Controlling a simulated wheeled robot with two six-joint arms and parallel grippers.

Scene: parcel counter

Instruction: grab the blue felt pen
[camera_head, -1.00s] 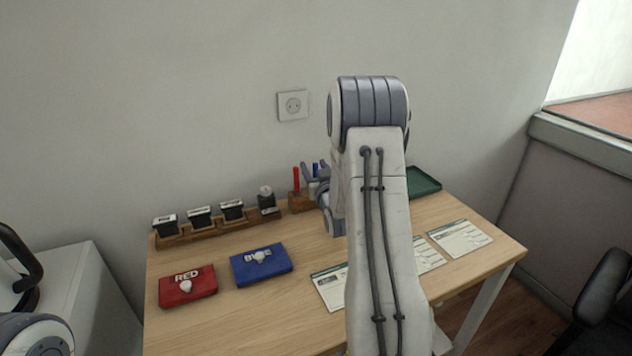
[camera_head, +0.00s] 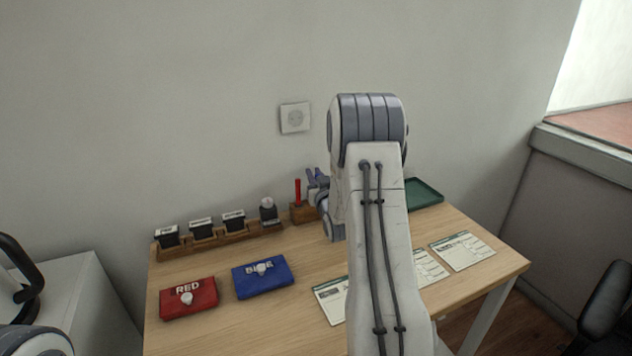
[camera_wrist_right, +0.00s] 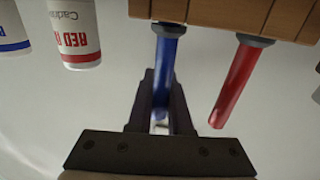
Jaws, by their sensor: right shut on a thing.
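The blue felt pen (camera_wrist_right: 166,60) shows in the right wrist view, its collar end at the wooden pen block (camera_wrist_right: 262,12). My right gripper (camera_wrist_right: 161,80) is shut on the pen's shaft, with one dark finger on each side. In the head view my right gripper (camera_head: 318,187) is at the pen block (camera_head: 302,213) at the back of the table. There the blue pen is hard to make out behind the gripper and arm. My left gripper is not in view.
A red pen (camera_wrist_right: 238,82) stands in the block beside the blue one. A stamp rack (camera_head: 220,236) lies to the left. A green tray (camera_head: 425,194) and printed forms (camera_head: 462,250) lie to the right.

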